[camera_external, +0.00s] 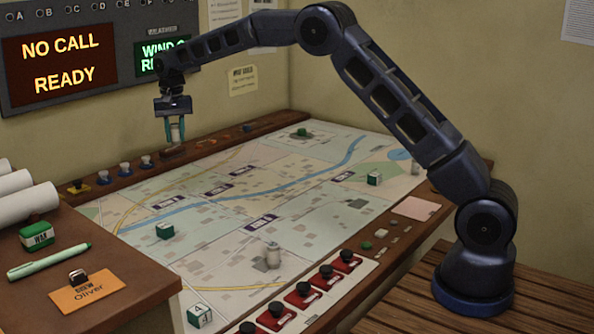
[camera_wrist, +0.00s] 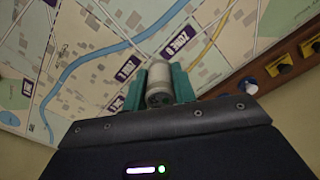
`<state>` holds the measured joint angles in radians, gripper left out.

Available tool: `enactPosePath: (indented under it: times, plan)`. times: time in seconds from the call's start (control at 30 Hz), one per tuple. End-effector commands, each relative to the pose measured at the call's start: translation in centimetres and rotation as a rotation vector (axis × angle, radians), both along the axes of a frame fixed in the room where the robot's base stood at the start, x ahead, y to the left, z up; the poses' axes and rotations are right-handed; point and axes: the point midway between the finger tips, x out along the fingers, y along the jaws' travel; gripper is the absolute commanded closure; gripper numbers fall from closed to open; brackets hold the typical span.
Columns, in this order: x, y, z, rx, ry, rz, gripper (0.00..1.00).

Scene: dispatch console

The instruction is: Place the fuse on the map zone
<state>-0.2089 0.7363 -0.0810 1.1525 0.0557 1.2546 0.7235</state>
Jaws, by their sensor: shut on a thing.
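My gripper (camera_external: 175,136) has teal fingers and points down above the wooden rail at the map's far left edge. In the wrist view the gripper (camera_wrist: 158,88) is shut on a pale grey cylinder, the fuse (camera_wrist: 158,78), with its dark end facing the camera. The fuse is small and mostly hidden between the fingers in the external view. The map (camera_external: 300,215) lies flat on the console, with a blue river and purple zone labels, including one (camera_external: 218,190) near its middle. Zone labels (camera_wrist: 125,68) also show in the wrist view.
A pale jar-like piece (camera_external: 273,256) stands on the near part of the map. Several red switches (camera_external: 303,295) line the front edge. Much of the map is clear.

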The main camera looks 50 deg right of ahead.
Motion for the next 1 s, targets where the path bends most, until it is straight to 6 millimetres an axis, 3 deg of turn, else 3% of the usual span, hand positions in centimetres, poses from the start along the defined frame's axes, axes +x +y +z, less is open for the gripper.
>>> enactPosePath:
  times: [0.03, 0.1, 0.37, 0.6, 0.8, 1.0]
  plan:
    - [-0.3, 2.6, 0.0, 0.000, 0.000, 0.031, 0.97]
    - [-0.7, 5.6, 0.0, 0.000, 0.000, 0.068, 0.97]
    - [-3.3, 16.8, 0.0, 0.001, 0.001, 0.203, 0.97]
    - [-6.9, 26.5, 0.0, 0.001, 0.001, 0.324, 0.97]
    - [-9.6, 32.3, -0.1, 0.001, 0.001, 0.399, 0.97]
    - [-11.1, 34.8, -0.2, 0.000, 0.001, 0.433, 0.97]
